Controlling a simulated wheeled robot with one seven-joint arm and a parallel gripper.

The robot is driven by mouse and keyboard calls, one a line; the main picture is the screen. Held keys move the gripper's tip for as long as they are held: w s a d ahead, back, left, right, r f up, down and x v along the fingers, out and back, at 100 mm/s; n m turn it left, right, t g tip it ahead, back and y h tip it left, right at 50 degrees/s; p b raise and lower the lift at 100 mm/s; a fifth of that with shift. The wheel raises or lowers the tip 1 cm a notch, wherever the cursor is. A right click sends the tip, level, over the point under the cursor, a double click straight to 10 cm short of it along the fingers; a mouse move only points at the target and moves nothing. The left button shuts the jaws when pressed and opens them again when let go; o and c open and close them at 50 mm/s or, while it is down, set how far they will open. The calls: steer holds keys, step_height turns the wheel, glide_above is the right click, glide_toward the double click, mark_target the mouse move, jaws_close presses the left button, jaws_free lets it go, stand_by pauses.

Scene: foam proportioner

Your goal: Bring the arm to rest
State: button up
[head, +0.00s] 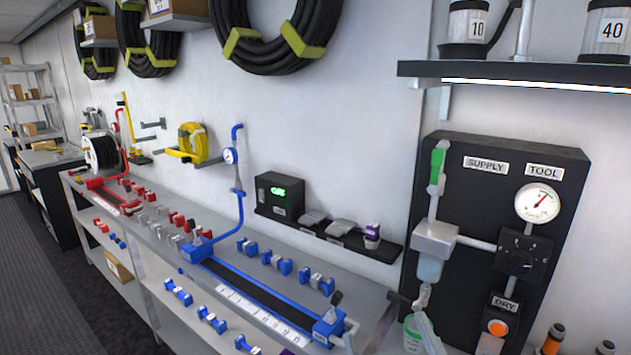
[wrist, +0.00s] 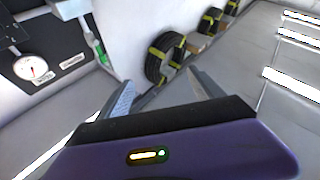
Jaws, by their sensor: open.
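My gripper (wrist: 163,96) shows in the wrist view with its two fingers spread apart and nothing between them. The wrist view looks tilted, toward the wall, the hose coils and the ceiling lights. The gripper touches nothing that I can see. In the head view my gripper and arm do not show clearly.
A black panel (head: 467,275) with a gauge (head: 537,202) and a green-handled valve (head: 437,168) stands at right. A shelf (head: 510,75) juts out above it. A long bench (head: 150,235) carries blue and red fittings. Hose coils (head: 275,40) hang on the wall. The floor (head: 60,300) at left is clear.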

steer(key=s+d+f+m+g+h, duration=0.1)
steer(key=s+d+f+g, duration=0.1)
steer(key=s+f, duration=0.5)
steer(key=s+d+f+m+g+h+b, duration=0.1)
steer(key=s+d+f, duration=0.4)
steer(key=s, duration=0.8)
steer(key=s+d+f+m+g+h, duration=0.3)
steer(key=s+f+g, duration=0.1)
steer(key=s+f, duration=0.4)
steer(key=shift+s+d+f, duration=0.3)
steer(key=shift+s+d, duration=0.05)
steer(key=shift+s, duration=0.65)
